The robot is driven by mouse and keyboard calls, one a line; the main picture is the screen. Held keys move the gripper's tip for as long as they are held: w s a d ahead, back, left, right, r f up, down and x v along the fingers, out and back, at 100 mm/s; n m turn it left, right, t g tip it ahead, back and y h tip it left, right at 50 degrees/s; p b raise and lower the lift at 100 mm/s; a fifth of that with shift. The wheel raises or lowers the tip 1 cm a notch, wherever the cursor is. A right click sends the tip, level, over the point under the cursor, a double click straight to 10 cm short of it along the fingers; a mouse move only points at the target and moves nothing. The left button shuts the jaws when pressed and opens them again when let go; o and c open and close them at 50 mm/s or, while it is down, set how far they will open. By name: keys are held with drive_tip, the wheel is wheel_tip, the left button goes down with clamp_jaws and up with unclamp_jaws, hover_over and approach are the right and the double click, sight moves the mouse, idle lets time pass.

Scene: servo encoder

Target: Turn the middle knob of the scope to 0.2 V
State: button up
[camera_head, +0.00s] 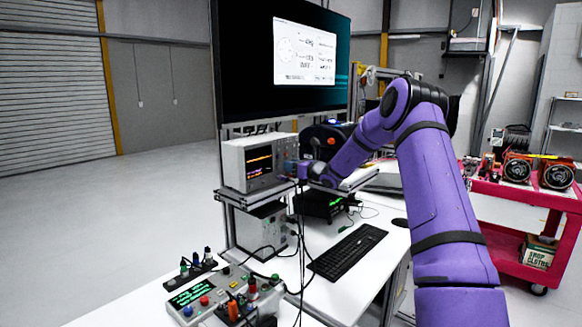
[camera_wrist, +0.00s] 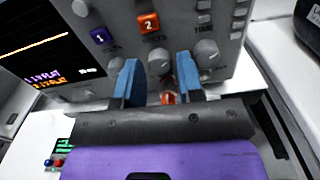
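The scope (camera_head: 236,167) is a light grey box with a lit screen, on a raised shelf below the monitor. In the wrist view its front (camera_wrist: 178,12) fills the top, with a row of grey round knobs. The middle knob (camera_wrist: 159,60) sits under the orange button marked 2, in line with the gap between my fingers. My gripper (camera_wrist: 158,75) is open, its two blue fingers pointing at the panel. The left finger partly covers the left knob (camera_wrist: 115,66); the right knob (camera_wrist: 206,51) is beside the right finger. I cannot tell whether a finger touches the middle knob.
An orange-tipped connector (camera_wrist: 168,97) shows between my fingers, below the middle knob. A large monitor (camera_head: 235,60) hangs above the scope. A keyboard (camera_head: 347,251), cables and a control box (camera_head: 205,292) lie on the desk. A red cart (camera_head: 520,215) stands at right.

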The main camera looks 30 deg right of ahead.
drive_tip(key=shift+w+a, duration=0.1)
drive_tip(key=shift+w, duration=0.15)
clamp_jaws()
drive_tip(key=shift+n, duration=2.8)
unclamp_jaws()
